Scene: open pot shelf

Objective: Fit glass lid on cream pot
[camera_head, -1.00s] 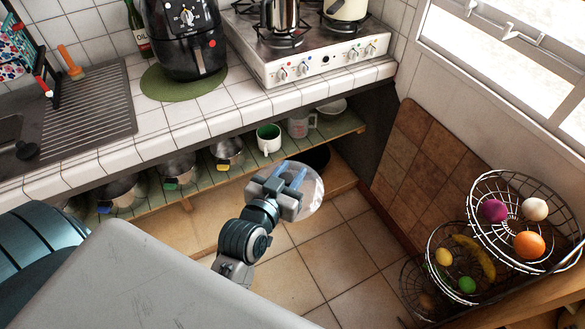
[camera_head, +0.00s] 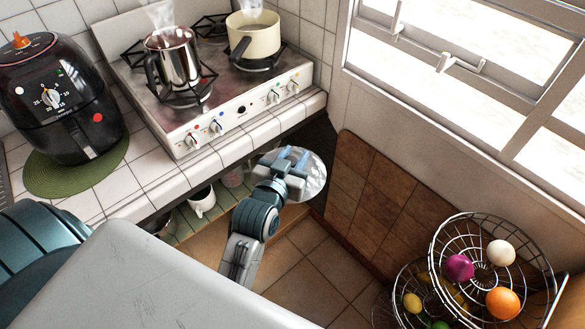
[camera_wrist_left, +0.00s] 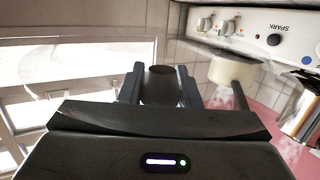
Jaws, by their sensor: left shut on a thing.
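The cream pot (camera_head: 257,40) stands open on the rear right burner of the stove, its dark handle pointing to the front left and faint steam above it. It also shows in the left wrist view (camera_wrist_left: 232,70), to the right of the fingers. My left gripper (camera_head: 291,160) is shut on the glass lid (camera_head: 315,178), holding it in the air in front of the counter edge, below the pot in the picture. In the left wrist view the fingers (camera_wrist_left: 160,88) grip the lid's dark knob; its clear glass is hard to make out there. My right gripper is not in view.
A steaming metal kettle (camera_head: 173,58) stands on the stove (camera_head: 215,105) left of the pot. A black air fryer (camera_head: 58,98) sits on a green mat at left. The tiled wall and window (camera_head: 480,70) are at right, with a wire fruit basket (camera_head: 490,250) below.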

